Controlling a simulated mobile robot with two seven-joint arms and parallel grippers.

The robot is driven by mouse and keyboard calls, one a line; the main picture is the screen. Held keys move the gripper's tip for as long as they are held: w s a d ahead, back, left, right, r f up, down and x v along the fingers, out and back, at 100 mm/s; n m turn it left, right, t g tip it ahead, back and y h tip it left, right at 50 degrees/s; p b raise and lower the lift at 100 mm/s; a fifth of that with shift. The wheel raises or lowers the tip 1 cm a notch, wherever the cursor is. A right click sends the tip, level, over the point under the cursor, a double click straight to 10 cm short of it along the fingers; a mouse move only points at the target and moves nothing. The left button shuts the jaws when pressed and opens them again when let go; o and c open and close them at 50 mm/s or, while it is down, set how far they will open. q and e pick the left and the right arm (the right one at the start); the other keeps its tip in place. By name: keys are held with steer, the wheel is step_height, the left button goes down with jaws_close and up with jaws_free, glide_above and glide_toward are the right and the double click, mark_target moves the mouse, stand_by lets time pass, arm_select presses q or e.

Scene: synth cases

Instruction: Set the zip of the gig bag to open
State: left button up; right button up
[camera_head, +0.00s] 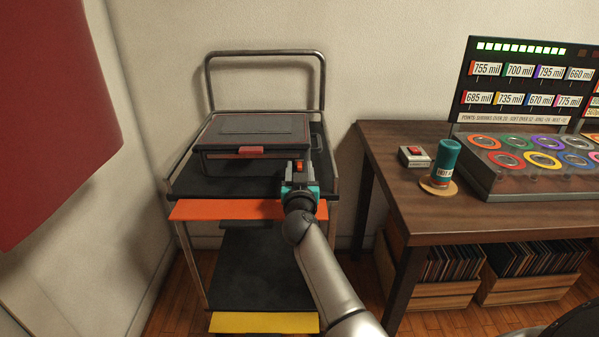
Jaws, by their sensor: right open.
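I see no soft gig bag and cannot make out a zip. The only case-like thing is a dark grey box-shaped case (254,128) on the upper shelf of a trolley, with its lid down. A red latch-like piece (251,150) sits at the middle of its front edge. My right gripper (299,172) is open at the case's front right corner, to the right of the red piece. It hides part of that corner, and I cannot tell whether it touches the case. My left gripper is out of view.
The trolley (235,210) has a raised back handle and a lower shelf. To the right, a wooden table (440,222) holds a red-switch box (414,157), a teal canister (446,160) and a display rack (530,150). A red panel (50,110) hangs at left.

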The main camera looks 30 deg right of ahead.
steer(key=shift+c, duration=0.3)
jaws_close()
stand_by(1.2)
